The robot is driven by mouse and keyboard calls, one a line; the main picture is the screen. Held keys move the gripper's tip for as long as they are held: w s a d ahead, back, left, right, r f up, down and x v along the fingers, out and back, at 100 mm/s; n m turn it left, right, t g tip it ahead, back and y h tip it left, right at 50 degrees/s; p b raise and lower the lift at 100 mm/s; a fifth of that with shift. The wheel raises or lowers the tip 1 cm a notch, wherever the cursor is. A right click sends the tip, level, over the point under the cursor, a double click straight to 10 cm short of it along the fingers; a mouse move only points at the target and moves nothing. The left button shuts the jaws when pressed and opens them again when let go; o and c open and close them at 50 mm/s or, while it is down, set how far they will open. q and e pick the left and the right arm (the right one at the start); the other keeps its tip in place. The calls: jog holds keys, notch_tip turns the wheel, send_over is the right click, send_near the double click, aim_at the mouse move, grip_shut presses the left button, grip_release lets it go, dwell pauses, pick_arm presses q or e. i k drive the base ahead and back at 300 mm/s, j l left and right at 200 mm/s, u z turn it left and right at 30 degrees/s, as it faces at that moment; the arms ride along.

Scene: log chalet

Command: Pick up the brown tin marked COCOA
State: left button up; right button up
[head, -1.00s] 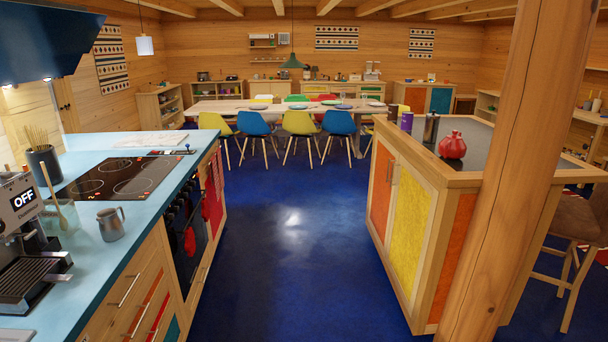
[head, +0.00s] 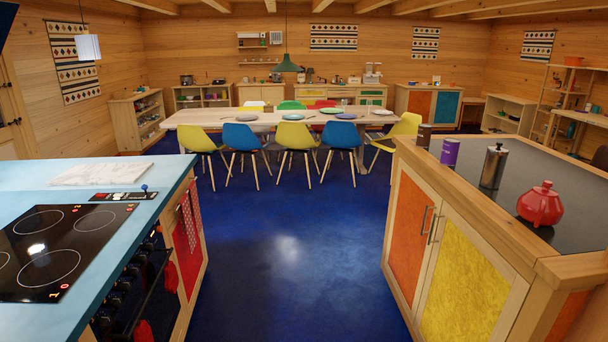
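A small dark brown tin (head: 423,136) stands at the far left corner of the island counter (head: 560,200). Its marking is too small to read. A purple tin (head: 449,152) stands just in front of it and to its right, close by. Neither of my grippers shows in the head view.
A steel canister (head: 493,166) and a red pot (head: 540,204) stand on the same island. The blue counter with the black hob (head: 60,245) is on the left. The blue floor (head: 290,255) between is clear, up to the chairs and dining table (head: 240,116).

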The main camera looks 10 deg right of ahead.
aim_at(424, 131)
jog(key=i, duration=2)
jog(key=i+j+z, duration=0.1)
jog(key=i+z, duration=0.15)
jog(key=i, duration=0.25)
jog(key=i+j+z, duration=0.15)
jog(key=i+z, duration=0.15)
jog(key=i, duration=0.2)
jog(key=i+j+z, duration=0.25)
jog(key=i, duration=0.25)
jog(key=i+j+z, duration=0.3)
jog(key=i+j, duration=0.1)
jog(key=j, duration=0.05)
